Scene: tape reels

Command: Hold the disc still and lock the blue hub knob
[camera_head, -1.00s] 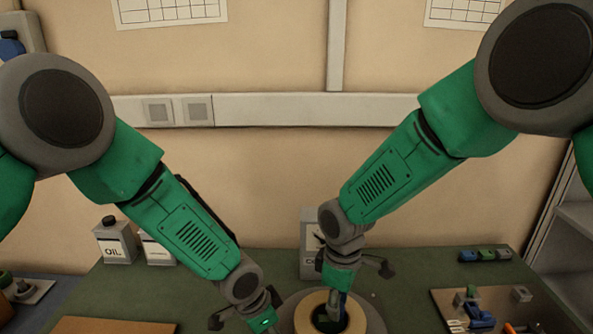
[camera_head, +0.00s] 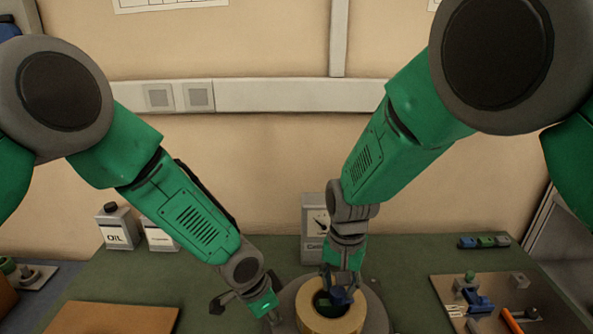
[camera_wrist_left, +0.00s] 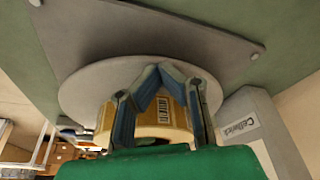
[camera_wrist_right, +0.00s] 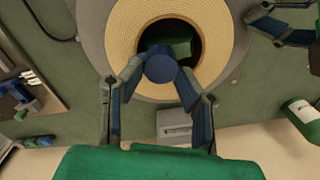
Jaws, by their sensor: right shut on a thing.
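A tan ring-shaped reel (camera_head: 312,322) lies on a round grey disc (camera_head: 376,318) at the bottom middle of the head view. The blue hub knob (camera_wrist_right: 161,66) stands in the reel's dark centre hole. My right gripper (camera_wrist_right: 161,72) is shut on the knob, a finger on either side. In the left wrist view the disc (camera_wrist_left: 82,88) lies beyond the reel's side (camera_wrist_left: 175,112), which bears a barcode label. My left gripper (camera_wrist_left: 157,70) has its fingertips close together at the disc's rim. I cannot tell whether they clamp it.
A grey base plate (camera_wrist_left: 95,25) lies under the disc. A grey box (camera_head: 315,218) stands behind the reel. An oil can (camera_head: 117,228) is at the back left, a brown board (camera_head: 115,320) at the front left. A tray with parts and tools (camera_head: 450,290) is at right.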

